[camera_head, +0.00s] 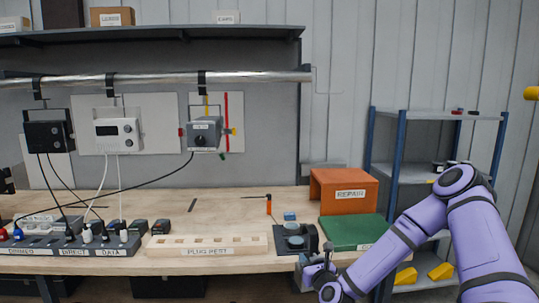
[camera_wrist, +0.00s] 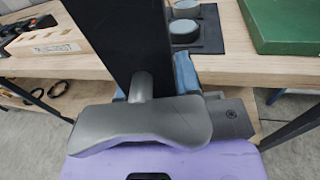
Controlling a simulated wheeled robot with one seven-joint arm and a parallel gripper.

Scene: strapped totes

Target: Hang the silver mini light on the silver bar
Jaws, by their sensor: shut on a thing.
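The silver bar (camera_head: 150,80) runs level under the dark shelf in the head view, with black straps around it. A grey box-shaped light (camera_head: 204,134) is below its right strap, with a cable running down left; I cannot tell whether it is the silver mini light. My gripper (camera_head: 319,266) is low at the table's front edge, well below the bar. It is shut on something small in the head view. The wrist view shows a dark flat slab (camera_wrist: 120,40) with a grey rounded piece (camera_wrist: 150,122) in front; the slab seems to be what is held. The fingertips are hidden.
A black unit (camera_head: 48,135) and white unit (camera_head: 118,133) hang left. A blue-post rack (camera_head: 397,160) stands right.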

